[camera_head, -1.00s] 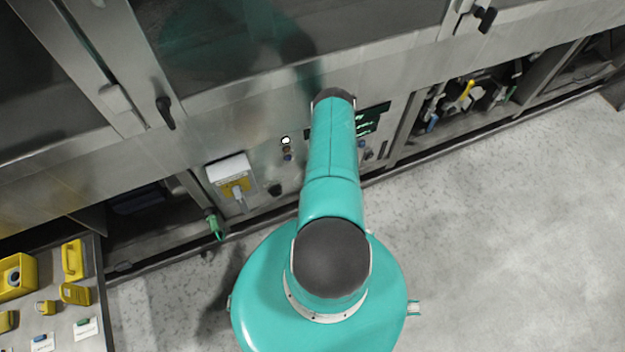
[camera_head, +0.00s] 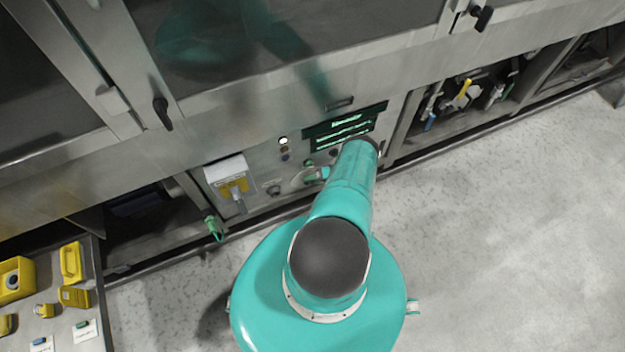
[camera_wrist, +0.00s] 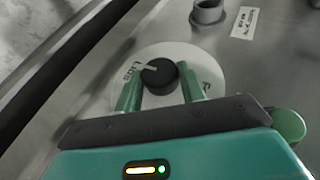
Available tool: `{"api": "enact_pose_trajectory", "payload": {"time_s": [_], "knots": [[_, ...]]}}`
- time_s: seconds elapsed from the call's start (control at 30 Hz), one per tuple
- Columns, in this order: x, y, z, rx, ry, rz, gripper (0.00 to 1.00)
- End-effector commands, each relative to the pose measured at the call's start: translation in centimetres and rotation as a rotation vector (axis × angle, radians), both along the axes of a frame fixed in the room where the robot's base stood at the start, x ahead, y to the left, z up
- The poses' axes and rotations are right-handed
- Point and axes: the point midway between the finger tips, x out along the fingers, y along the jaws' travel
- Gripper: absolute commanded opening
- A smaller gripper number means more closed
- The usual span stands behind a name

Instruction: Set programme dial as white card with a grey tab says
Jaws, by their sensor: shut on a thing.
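The programme dial (camera_wrist: 159,77) is a dark round knob with a white pointer line on a pale disc with lettering. In the wrist view the pointer points left, towards a label whose word I cannot read surely; another label is at the disc's right. My gripper (camera_wrist: 160,92) has its two green fingers on either side of the knob, shut on it. In the head view my gripper (camera_head: 318,174) is at the lower panel, partly hidden by my arm. Two white cards, one with a blue tab (camera_head: 42,344) and one with a greenish tab (camera_head: 86,331), lie at bottom left. I cannot make out a grey tab.
A lit display (camera_head: 345,127) is above the dial. A white box with a yellow label (camera_head: 230,175) is left of it. A green button (camera_wrist: 289,124) and a grey round fitting (camera_wrist: 208,12) are near the dial. Yellow items (camera_head: 72,262) lie on the left table. The floor at right is clear.

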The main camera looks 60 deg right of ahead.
Motion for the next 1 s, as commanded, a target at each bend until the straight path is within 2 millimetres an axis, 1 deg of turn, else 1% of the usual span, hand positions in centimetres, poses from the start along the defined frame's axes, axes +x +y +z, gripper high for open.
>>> {"api": "enact_pose_trajectory", "payload": {"time_s": [0.5,0.53,0.6,0.63,0.87,1.0], "knots": [[-0.04,-0.11,-0.03,0.015,-0.008,-0.003,0.16],[-0.04,-0.11,-0.03,0.014,-0.009,-0.002,0.43],[-0.04,-0.11,-0.03,0.014,-0.009,-0.002,0.57],[-0.03,-0.10,-0.03,0.015,-0.010,-0.002,0.61],[0.00,-0.07,-0.02,0.015,-0.009,-0.001,0.61],[-0.37,-0.35,0.23,0.015,-0.010,-0.002,0.61]]}}
